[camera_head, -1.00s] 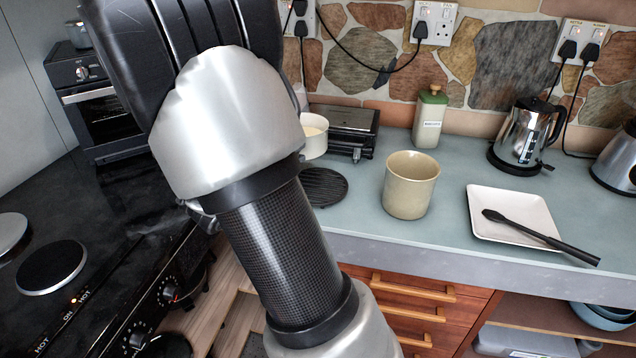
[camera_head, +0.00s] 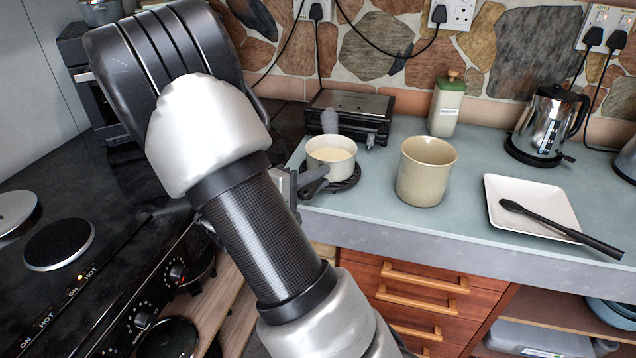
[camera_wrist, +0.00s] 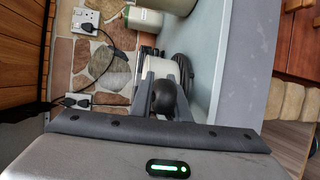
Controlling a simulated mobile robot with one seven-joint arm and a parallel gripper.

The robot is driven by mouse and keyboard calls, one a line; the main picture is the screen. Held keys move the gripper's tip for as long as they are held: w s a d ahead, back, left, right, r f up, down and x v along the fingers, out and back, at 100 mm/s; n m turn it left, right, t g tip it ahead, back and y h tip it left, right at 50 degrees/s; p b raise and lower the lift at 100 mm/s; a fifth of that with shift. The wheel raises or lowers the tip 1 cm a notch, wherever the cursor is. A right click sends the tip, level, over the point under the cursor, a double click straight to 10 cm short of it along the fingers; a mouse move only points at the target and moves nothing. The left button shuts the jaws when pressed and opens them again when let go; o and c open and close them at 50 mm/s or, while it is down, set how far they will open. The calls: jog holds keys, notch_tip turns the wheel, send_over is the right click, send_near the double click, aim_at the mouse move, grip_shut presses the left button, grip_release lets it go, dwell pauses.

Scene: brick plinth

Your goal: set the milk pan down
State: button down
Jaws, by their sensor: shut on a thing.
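The milk pan (camera_head: 329,168) is small and cream-white, with pale contents, and looks upright. It is over the round black trivet (camera_head: 350,184) on the counter, covering most of it. I cannot tell whether the pan touches the trivet. My gripper (camera_head: 302,186) is at the pan's dark handle, partly hidden behind my arm. In the wrist view my gripper (camera_wrist: 165,100) is shut on the dark handle, with the pale pan (camera_wrist: 163,66) beyond it.
A black grill (camera_head: 348,113) stands close behind the pan. Farther right are a white plate (camera_head: 525,200) and a kettle (camera_head: 541,128). The stove (camera_head: 110,225) shows "HOT" at left.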

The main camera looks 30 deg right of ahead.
dwell(0.3)
jog(key=c, duration=1.7)
grip_release()
jog(key=shift+f, duration=0.1)
